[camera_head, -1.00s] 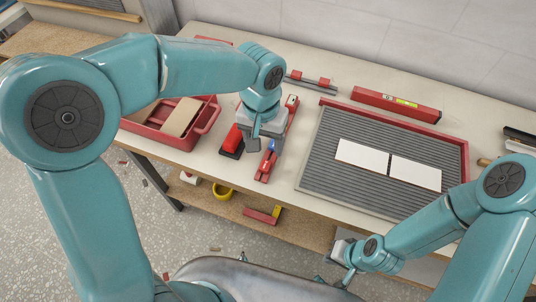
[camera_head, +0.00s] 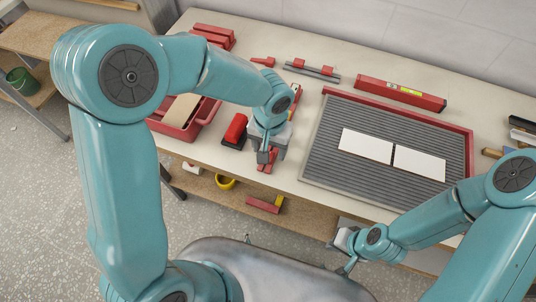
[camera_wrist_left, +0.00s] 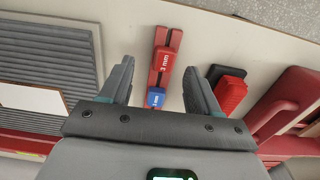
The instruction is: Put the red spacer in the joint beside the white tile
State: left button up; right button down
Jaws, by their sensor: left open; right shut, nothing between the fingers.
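The red spacer (camera_wrist_left: 163,62), marked 3 mm, sits on a narrow red holder (camera_wrist_left: 172,40) in the left wrist view. A blue spacer (camera_wrist_left: 155,97) is beside it, nearer my wrist. My left gripper (camera_wrist_left: 163,75) is open, with its fingers on either side of the holder and not touching it. In the head view my left gripper (camera_head: 264,155) partly hides the holder (camera_head: 267,166). Two white tiles (camera_head: 366,145) (camera_head: 419,163) lie on a ribbed grey board (camera_head: 340,178), with a narrow dark joint between them. My right gripper (camera_head: 341,246) is shut and empty, in front of the table.
A red level (camera_head: 400,93) lies behind the board. A red and black block (camera_head: 234,130) and a red toolbox (camera_head: 180,130) are left of the holder. Red clamps on a bar (camera_head: 312,69) lie at the back. A lower shelf (camera_head: 225,195) holds yellow tape (camera_head: 225,183).

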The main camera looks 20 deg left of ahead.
pick_arm(q)
jog(key=f, duration=0.2)
jog(key=a+f, duration=0.1)
jog(key=f, duration=0.1)
jog(key=shift+s+p, duration=0.25)
jog(key=shift+p, duration=0.05)
jog(key=shift+d+f, duration=0.1)
jog(key=shift+f, duration=0.25)
jog(key=c, duration=1.1)
jog(key=shift+w, duration=0.1)
